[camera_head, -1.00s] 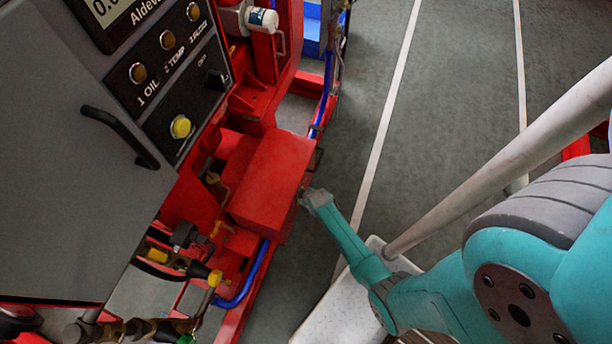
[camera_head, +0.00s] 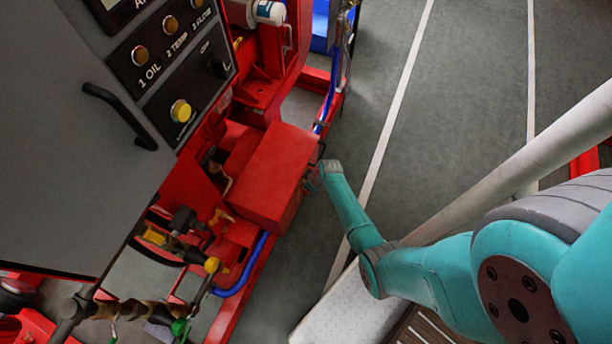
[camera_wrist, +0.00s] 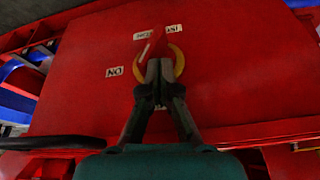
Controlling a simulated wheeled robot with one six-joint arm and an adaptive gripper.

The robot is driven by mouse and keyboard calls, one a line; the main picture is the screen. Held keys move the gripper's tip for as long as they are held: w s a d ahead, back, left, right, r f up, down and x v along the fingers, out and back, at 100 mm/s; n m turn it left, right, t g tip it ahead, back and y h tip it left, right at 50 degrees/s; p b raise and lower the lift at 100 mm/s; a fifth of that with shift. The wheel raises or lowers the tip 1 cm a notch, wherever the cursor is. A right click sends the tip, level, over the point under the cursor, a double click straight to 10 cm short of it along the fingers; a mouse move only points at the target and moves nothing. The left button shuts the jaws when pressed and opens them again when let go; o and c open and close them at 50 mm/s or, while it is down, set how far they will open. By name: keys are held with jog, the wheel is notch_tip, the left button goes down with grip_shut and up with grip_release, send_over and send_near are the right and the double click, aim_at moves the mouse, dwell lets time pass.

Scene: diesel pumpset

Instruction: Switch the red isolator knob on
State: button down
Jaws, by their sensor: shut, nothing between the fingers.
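The red isolator knob (camera_wrist: 151,45) shows in the wrist view on a yellow ring (camera_wrist: 178,62), on the face of a red box (camera_wrist: 80,103). Its narrow visible part slants toward the top of the picture. An upside-down "ON" label (camera_wrist: 115,72) lies left of the ring, and another label sits above it. My gripper (camera_wrist: 158,70) is shut, its fingertips in front of the ring's middle, hiding part of the knob. Whether they touch it cannot be told. In the head view my gripper (camera_head: 314,178) is at the right side of the red box (camera_head: 270,175); the knob is hidden there.
A grey control panel (camera_head: 60,150) with a black handle (camera_head: 118,112) and a yellow button (camera_head: 181,111) stands at left. Blue pipe (camera_head: 245,270), valves and the red frame lie below. Grey floor (camera_head: 440,130) right of the machine is clear.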

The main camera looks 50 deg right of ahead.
jog(key=shift+w+d+m+g+y, duration=0.25)
jog(key=shift+d+y, duration=0.25)
jog(key=shift+y, duration=0.6)
jog(key=shift+d, duration=0.25)
jog(key=shift+w+d+f, duration=0.25)
jog(key=shift+d, duration=0.3)
jog(key=shift+d+f, duration=0.15)
jog(key=shift+d, duration=0.05)
